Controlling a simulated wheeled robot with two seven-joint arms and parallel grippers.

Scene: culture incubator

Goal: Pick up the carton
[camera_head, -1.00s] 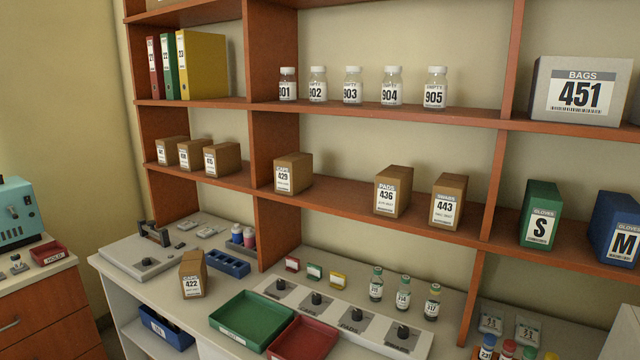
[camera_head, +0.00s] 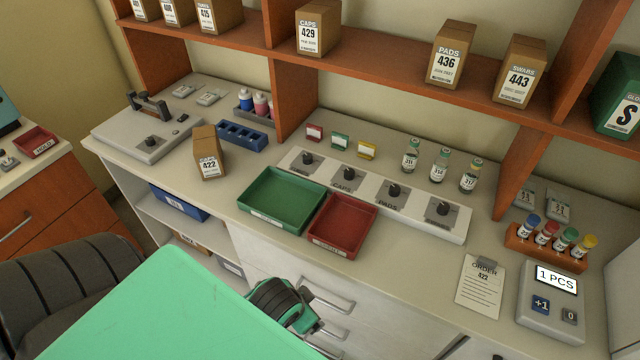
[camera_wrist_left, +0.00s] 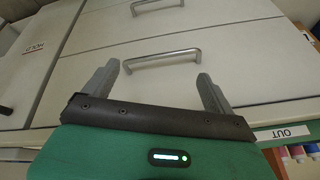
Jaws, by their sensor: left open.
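A brown carton (camera_head: 208,152) with a white label marked 422 stands upright on the white counter, left of the green tray. Other brown cartons stand on the shelf above: 429 (camera_head: 318,27), 436 (camera_head: 452,54) and 443 (camera_head: 520,70), with several more at the upper left. My left gripper (camera_head: 308,308) is low in front of the counter's drawers, below and right of carton 422 and apart from it. In the left wrist view its fingers (camera_wrist_left: 158,85) are spread and empty, facing drawer fronts. No carton shows in that view. My right gripper is not in view.
A green tray (camera_head: 248,213) and a red tray (camera_head: 316,246) lie right of carton 422. A blue rack (camera_head: 243,138) is close behind it, and a grey device (camera_head: 120,147) is to its left. An order sheet (camera_head: 480,298) reads 422. Drawer handles (camera_wrist_left: 160,60) stick out before my gripper.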

